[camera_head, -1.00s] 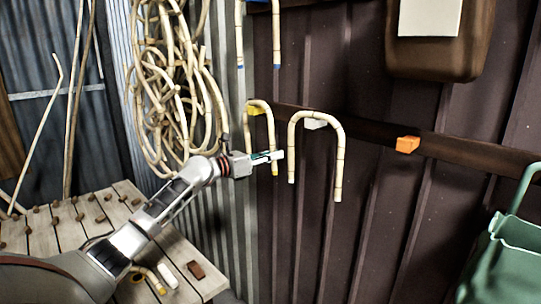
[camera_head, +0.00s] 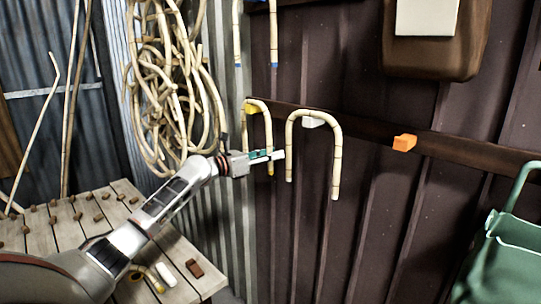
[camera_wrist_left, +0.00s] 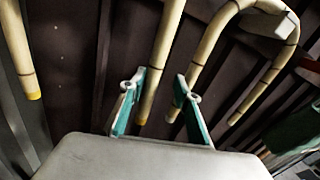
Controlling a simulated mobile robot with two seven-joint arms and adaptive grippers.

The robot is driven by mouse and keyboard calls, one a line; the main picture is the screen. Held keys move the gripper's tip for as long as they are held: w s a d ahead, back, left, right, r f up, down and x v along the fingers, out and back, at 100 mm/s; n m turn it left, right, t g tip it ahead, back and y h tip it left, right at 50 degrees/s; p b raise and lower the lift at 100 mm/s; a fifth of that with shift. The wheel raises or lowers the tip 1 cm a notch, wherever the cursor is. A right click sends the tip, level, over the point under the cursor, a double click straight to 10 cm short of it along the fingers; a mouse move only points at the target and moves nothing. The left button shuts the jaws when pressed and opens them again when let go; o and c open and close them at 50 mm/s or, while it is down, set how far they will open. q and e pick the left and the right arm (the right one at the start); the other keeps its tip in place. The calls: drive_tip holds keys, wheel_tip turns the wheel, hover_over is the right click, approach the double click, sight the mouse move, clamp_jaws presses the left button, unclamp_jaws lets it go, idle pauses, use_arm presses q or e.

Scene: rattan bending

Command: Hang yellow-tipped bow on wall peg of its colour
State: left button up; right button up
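The yellow-tipped bow (camera_head: 267,130) hangs with its arch over the yellow wall peg (camera_head: 249,107). In the left wrist view its yellow-ended right leg (camera_wrist_left: 150,88) stands between the fingers, and its other yellow-ended leg (camera_wrist_left: 22,60) is at the left. My left gripper (camera_head: 268,155) is beside the lower right leg. In the wrist view its teal fingers (camera_wrist_left: 158,104) are apart and open, with a clear gap to the leg on the right side. The left finger is close to the leg; contact cannot be told. My right gripper is out of view.
A white-tipped bow (camera_head: 335,150) hangs on the white peg (camera_head: 313,122) just to the right. The orange peg (camera_head: 404,142) is bare. A blue-tipped bow (camera_head: 274,40) hangs above. Coiled rattan (camera_head: 175,90) is at the left, over a pegged bench (camera_head: 60,238).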

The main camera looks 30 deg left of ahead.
use_arm(q)
drive_tip(key=shift+s, duration=0.1)
drive_tip(key=v, duration=1.2)
drive_tip(key=d+p+v, duration=0.1)
drive_tip(key=p+v, duration=0.1)
drive_tip(key=v, duration=0.6)
drive_tip(key=shift+s, duration=0.65)
drive_tip(key=shift+d, duration=0.15)
idle(0.5)
